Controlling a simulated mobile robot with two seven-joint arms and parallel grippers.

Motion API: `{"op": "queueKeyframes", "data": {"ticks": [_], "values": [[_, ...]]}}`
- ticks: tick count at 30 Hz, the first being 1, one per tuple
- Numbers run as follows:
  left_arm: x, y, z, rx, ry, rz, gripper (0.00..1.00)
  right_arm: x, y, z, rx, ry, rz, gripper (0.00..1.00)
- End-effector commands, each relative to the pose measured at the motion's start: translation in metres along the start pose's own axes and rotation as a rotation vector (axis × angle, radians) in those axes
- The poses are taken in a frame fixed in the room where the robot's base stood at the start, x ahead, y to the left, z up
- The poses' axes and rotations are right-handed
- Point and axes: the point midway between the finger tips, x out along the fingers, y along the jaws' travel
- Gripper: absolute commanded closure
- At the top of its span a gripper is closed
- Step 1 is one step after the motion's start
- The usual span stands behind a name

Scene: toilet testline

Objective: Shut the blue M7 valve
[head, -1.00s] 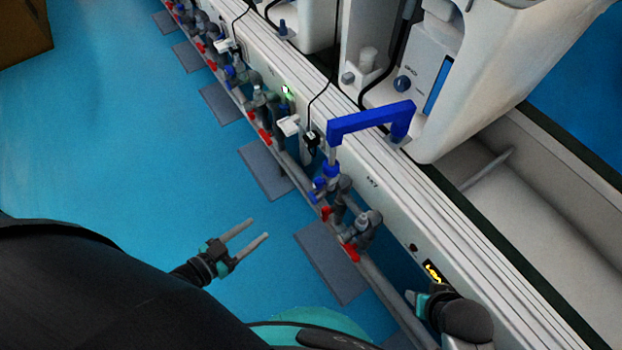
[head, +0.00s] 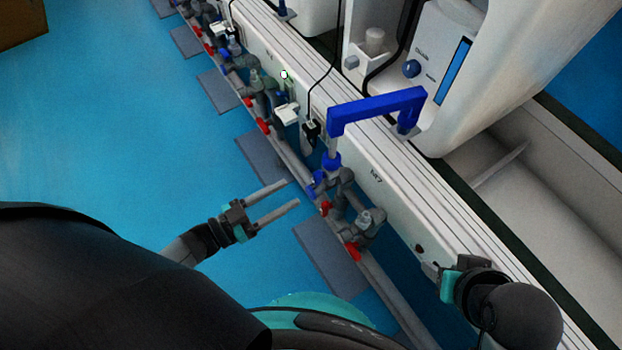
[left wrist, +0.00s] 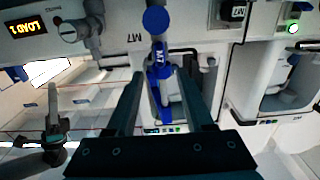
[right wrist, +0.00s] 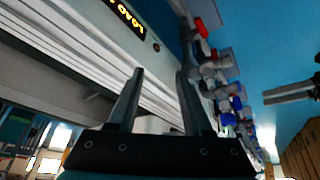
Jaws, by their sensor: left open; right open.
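The blue M7 valve (head: 317,185) sits on the pipe row below the bench edge, near the M7 label.
A raised blue pipe (head: 375,109) rises above the valve and bends over the bench (head: 405,200). Red-handled valves (head: 352,251) flank it along the pipe row. White toilet units stand behind. The blue floor (head: 120,130) at left is open.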

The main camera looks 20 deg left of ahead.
Motion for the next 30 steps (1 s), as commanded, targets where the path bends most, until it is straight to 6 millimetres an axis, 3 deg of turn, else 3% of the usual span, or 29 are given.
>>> {"op": "queueKeyframes", "data": {"ticks": [4, 13, 20, 30], "values": [[0.028, 0.000, 0.001, 0.000, 0.004, 0.000, 0.47, 0.011, -0.009, -0.009, -0.010, 0.079, -0.023, 0.50], [0.065, 0.000, 0.001, 0.000, 0.001, 0.000, 0.47, 0.023, -0.025, -0.027, -0.018, 0.228, -0.065, 0.50], [0.076, 0.000, 0.001, -0.001, 0.000, 0.001, 0.47, 0.025, -0.031, -0.034, -0.019, 0.284, -0.079, 0.50], [0.077, 0.000, 0.000, 0.000, -0.001, 0.000, 0.50, 0.025, -0.032, -0.035, -0.019, 0.291, -0.081, 0.50]]}}
